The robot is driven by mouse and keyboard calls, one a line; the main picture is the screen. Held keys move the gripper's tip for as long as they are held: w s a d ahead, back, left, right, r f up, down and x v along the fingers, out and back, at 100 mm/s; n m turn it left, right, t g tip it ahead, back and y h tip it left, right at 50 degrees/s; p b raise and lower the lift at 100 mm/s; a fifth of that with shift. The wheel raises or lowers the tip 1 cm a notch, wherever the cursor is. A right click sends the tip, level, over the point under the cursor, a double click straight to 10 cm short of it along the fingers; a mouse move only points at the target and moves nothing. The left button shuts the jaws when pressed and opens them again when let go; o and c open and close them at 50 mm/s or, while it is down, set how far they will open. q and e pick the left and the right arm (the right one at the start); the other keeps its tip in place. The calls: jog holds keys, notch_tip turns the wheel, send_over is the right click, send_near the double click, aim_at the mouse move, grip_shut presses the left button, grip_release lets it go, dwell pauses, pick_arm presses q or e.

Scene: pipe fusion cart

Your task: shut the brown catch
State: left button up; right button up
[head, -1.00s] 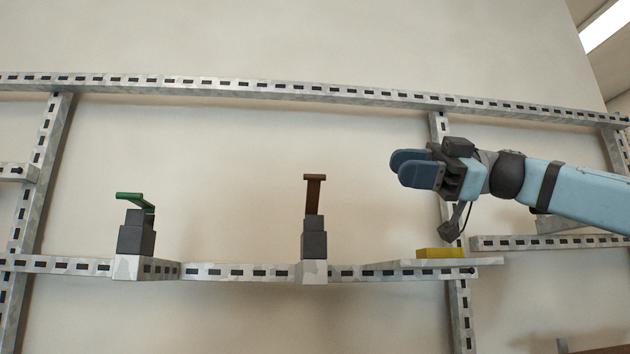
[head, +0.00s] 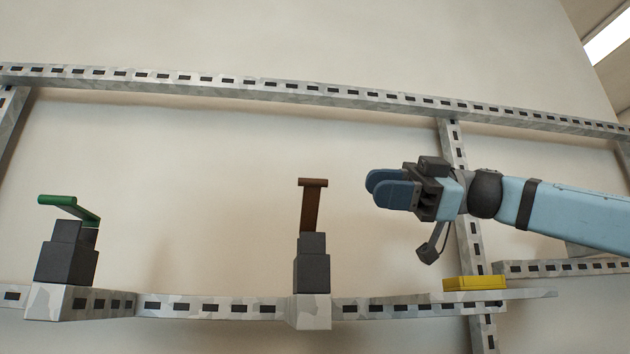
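The brown catch (head: 311,208) stands up from a dark grey block (head: 312,264) on the slotted rail, near the middle of the head view. Its lever is nearly upright, with a short crossbar at the top. My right gripper (head: 384,189) is to the right of the catch, at about the height of its top, and apart from it. Its two blue fingers point left and overlap in this view, so the gap between them is hard to judge. Nothing shows held in them. My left gripper is out of view.
A green catch (head: 70,207) on its own dark block stands at the left of the same rail (head: 212,306). A yellow block (head: 474,283) lies on a plate at the right, below my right arm. A long slotted rail (head: 300,93) crosses above. The space between catch and gripper is clear.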

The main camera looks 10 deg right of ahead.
aim_at(314, 186)
jog(key=a, duration=0.3)
jog(key=a+p, duration=0.1)
jog(key=a, duration=0.2)
jog(key=a+p, duration=0.1)
jog(key=a, duration=0.2)
jog(key=shift+w+a, duration=0.2)
jog(key=shift+w, duration=0.1)
jog(key=shift+s+a, duration=0.15)
jog(key=shift+a, duration=0.2)
jog(key=shift+w+f, duration=0.1)
jog(key=shift+w, duration=0.1)
jog(key=shift+c, duration=0.2)
grip_shut()
